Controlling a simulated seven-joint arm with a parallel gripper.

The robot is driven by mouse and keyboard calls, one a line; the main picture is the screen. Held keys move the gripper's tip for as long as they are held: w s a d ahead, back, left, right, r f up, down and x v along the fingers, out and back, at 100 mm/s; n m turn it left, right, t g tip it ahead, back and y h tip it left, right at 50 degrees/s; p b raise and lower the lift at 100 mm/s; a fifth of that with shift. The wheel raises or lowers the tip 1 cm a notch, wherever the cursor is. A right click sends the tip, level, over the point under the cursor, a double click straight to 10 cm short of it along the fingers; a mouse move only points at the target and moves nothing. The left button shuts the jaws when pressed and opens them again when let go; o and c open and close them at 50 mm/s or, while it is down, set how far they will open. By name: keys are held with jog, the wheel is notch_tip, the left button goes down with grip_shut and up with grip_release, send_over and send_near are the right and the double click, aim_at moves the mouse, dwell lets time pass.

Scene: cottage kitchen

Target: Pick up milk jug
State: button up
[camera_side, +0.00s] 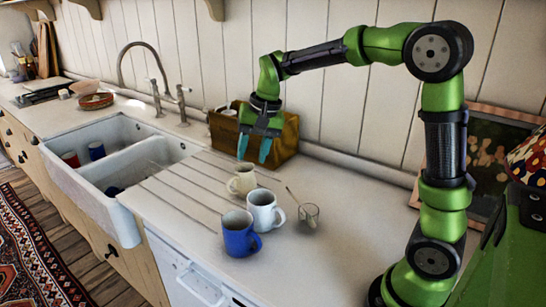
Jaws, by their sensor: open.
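My gripper (254,149) hangs open and empty above the counter, its blue-tipped fingers pointing down in front of a wooden box. Below it stands a cream handled vessel (242,181), upright, with its handle to the left. A white handled vessel (262,212) stands in front of it, with its handle to the right. I cannot tell which of these, if either, is the milk jug. My gripper is above and apart from both.
A blue mug (239,238) stands nearest the counter's front edge. A small glass with a spoon (309,213) stands to the right. The wooden box (285,138) is against the wall. A double sink (115,135) holds mugs. The counter right of the glass is clear.

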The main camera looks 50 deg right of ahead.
aim_at(231, 192)
jog(key=w+d+f+m+g+h, duration=0.1)
jog(key=w+d+f+m, duration=0.1)
jog(key=w+m, duration=0.4)
jog(key=w+d+f+m+g, duration=0.2)
jog(key=w+d+m, duration=0.15)
jog(key=w, duration=0.35)
jog(key=f, duration=1.1)
jog(key=a+f, duration=0.1)
jog(key=f, duration=0.4)
jog(key=shift+f, duration=0.35)
grip_shut()
jog(key=shift+w+r, duration=0.1)
